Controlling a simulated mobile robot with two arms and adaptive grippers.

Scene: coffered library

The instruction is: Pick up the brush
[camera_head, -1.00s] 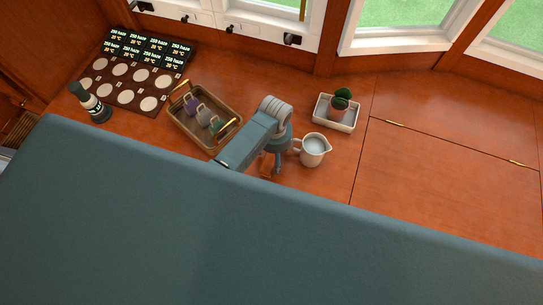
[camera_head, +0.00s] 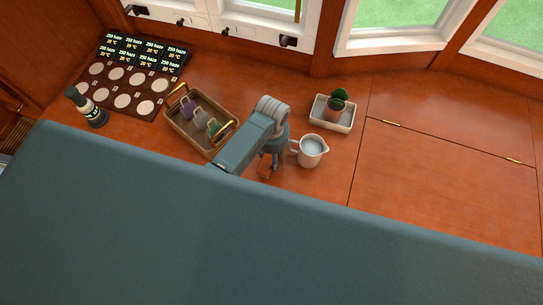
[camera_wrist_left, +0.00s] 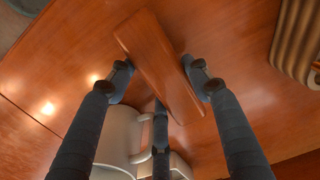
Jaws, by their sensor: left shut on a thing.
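The brush (camera_wrist_left: 150,48) shows in the left wrist view as a long brown wooden block between my fingers. Its bristles cannot be made out. In the head view only a small orange-brown part of the brush (camera_head: 263,171) shows beside my fingers, the rest hidden by my arm and gripper. My left gripper (camera_head: 270,162) points down at the wooden counter, left of the white pitcher. In the left wrist view my left gripper (camera_wrist_left: 160,74) is shut on the brush, fingers on both sides of it. My right gripper is in neither view.
A white pitcher (camera_head: 311,152) stands close to the right of my gripper. A potted cactus stands in a white tray (camera_head: 335,127) behind. A dark bottle (camera_head: 94,115) is far left. The counter at right is clear.

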